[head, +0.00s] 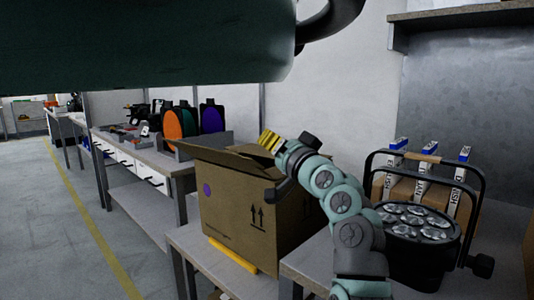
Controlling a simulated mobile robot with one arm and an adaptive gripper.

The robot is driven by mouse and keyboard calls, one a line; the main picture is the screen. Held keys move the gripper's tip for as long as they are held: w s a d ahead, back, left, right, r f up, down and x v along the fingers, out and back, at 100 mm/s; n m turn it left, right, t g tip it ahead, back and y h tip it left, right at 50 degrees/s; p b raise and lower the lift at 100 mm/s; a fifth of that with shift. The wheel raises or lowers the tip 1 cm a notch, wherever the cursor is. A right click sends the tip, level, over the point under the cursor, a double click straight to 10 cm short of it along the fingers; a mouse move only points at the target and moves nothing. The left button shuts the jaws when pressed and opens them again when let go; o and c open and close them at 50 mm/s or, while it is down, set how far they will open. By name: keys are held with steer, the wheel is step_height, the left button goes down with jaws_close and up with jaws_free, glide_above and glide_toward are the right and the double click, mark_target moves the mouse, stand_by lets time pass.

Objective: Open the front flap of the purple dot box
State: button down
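The purple dot box (230,215) is a brown cardboard box on a low table, with a purple dot on the left part of its front face and two up arrows to the right. A top flap (222,159) sticks out to the left along the front top edge, tilted slightly. The inside of the box is hidden. My gripper (268,141), with yellow fingertips, is above the top of the box near its back right, and no object shows in it. Its fingers are too small and turned to tell whether they are open. Contact with a flap cannot be told.
A par can light (418,232) with a black yoke stands on the right table, close to my arm. A workbench (160,160) with orange, green and purple round items is at left. A yellow object (231,257) lies at the box's base.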

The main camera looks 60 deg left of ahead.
steer(key=v, duration=1)
steer(key=shift+r, duration=0.15)
steer(key=shift+w, duration=0.1)
